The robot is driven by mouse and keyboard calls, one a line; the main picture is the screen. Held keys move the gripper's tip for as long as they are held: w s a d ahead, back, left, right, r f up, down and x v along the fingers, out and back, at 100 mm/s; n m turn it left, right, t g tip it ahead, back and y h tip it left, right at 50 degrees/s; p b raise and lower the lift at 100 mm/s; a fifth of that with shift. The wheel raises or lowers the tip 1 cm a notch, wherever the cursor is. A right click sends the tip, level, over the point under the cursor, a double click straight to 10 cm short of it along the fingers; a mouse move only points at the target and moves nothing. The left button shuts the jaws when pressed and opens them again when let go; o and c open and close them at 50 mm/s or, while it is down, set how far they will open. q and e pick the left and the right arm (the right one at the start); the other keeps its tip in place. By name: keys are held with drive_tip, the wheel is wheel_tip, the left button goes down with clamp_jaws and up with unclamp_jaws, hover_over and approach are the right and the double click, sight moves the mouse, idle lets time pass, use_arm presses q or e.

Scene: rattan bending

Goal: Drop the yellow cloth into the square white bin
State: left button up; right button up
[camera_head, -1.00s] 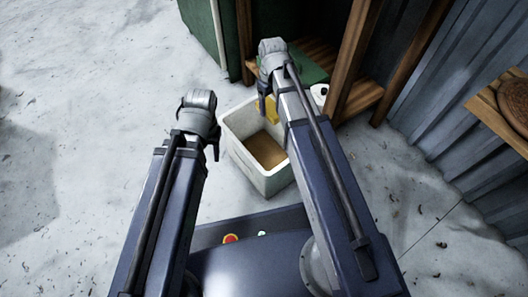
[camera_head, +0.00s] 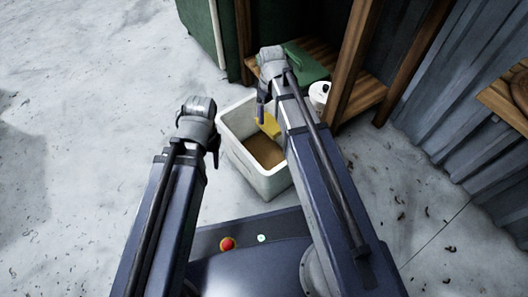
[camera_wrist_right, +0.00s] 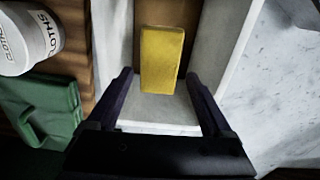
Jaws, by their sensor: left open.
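The square white bin (camera_head: 234,158) stands on the ground in front of me, its brown inside bottom visible. The yellow cloth (camera_head: 269,125), a folded block, is inside the bin's opening below my right gripper (camera_head: 262,112). In the right wrist view the yellow cloth (camera_wrist_right: 161,55) lies between the lines of the fingers, with a gap on both sides. My right gripper (camera_wrist_right: 160,82) is open there. I cannot tell whether the cloth rests on the bin or is still in the air. My left gripper (camera_head: 214,152) is open and empty at the bin's left side.
A wooden shelf (camera_head: 358,97) behind the bin holds a green cloth (camera_head: 308,66) and a white tub (camera_head: 319,93), which is lettered in the wrist view (camera_wrist_right: 28,38). A green cabinet (camera_head: 206,30) stands behind. Corrugated wall (camera_head: 450,110) is at right. The ground at left is clear.

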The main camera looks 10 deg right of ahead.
drive_tip(key=shift+o, duration=1)
drive_tip(key=shift+r, duration=0.1)
wheel_tip(320, 180, up, 8)
drive_tip(key=p, duration=0.8)
drive_tip(key=shift+f, duration=0.2)
drive_tip(key=s+a+r+m+h+p, duration=0.1)
drive_tip(key=s+a+r+p, duration=0.2)
drive_tip(key=s+a, duration=0.3)
drive_tip(key=s+a+r+p, duration=0.3)
drive_tip(key=s+a, duration=0.1)
drive_tip(key=s, duration=0.4)
wheel_tip(320, 180, up, 38)
drive_tip(key=p, duration=3.7)
drive_tip(key=shift+s+a+m, duration=0.15)
drive_tip(key=shift+a+m, duration=0.1)
drive_tip(key=shift+m, duration=0.05)
